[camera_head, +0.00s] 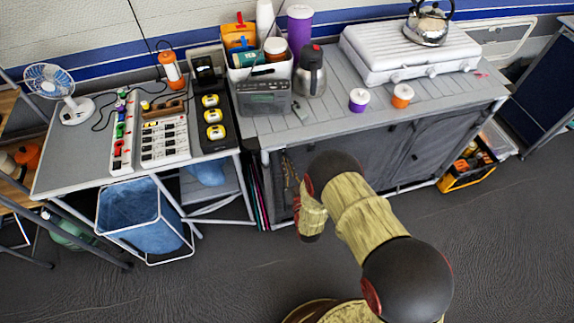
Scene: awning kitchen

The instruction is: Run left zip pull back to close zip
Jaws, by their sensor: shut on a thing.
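The grey fabric front (365,158) of the kitchen unit hangs below the counter. Near its left end is a narrow opening, with a brownish patterned thing (287,168) showing inside. The zip line behind the wrist is also hidden.
The counter (330,116) above carries a radio (264,98), a white stove case (410,55) and two small jars. A side table (80,155) with a blue bin (140,220) below stands left. An orange crate (467,170) is at right. The dark floor in front is clear.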

